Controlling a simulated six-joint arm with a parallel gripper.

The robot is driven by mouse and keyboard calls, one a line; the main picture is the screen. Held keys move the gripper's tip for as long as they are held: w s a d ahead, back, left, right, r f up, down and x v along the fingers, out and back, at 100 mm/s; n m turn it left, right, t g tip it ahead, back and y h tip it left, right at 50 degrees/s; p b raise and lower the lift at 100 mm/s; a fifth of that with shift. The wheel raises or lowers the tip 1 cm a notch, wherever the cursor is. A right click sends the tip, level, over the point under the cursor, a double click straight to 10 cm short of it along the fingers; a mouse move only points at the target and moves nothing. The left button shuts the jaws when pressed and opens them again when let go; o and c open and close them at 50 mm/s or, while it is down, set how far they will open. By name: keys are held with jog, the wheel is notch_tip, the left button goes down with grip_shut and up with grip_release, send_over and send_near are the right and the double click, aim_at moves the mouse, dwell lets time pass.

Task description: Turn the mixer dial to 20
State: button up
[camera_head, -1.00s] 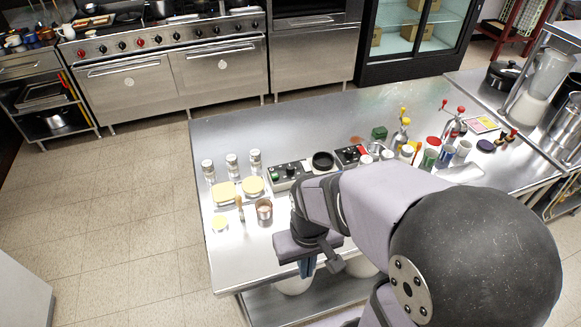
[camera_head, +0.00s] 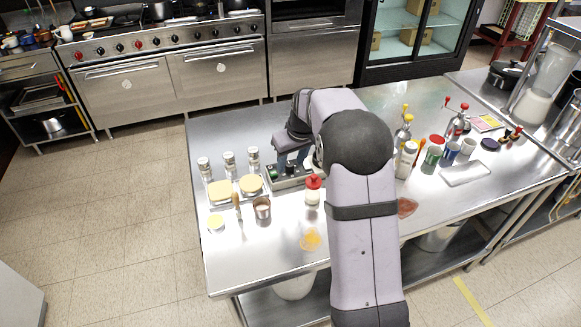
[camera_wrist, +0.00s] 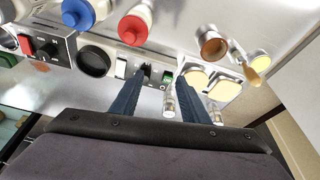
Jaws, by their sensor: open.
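A small control box (camera_head: 296,182) with a dark face stands on the steel table, partly hidden by my arm in the head view. In the wrist view it shows a black dial (camera_wrist: 146,73) and a green button (camera_wrist: 168,77). I cannot read its scale or the dial's setting. My gripper (camera_head: 291,164) points down just over this box, its two blue fingers apart. In the wrist view the open gripper (camera_wrist: 160,74) has the dial and green button around the gap between its fingertips. Contact with the dial cannot be told.
A red-capped bottle (camera_head: 313,191) stands close in front of the box. A second box with a red switch (camera_wrist: 26,44) and a round black dish (camera_wrist: 94,61) show in the wrist view.

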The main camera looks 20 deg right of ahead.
send_near(290, 164)
jog(key=f, duration=0.1)
jog(key=shift+t, duration=0.4)
jog(key=shift+p+x, duration=1.25)
jog(key=shift+x, duration=2.4)
jog(key=shift+s+a, duration=0.1)
jog(key=shift+s, duration=0.1)
jog(key=shift+c, duration=0.2)
jog(key=c, duration=1)
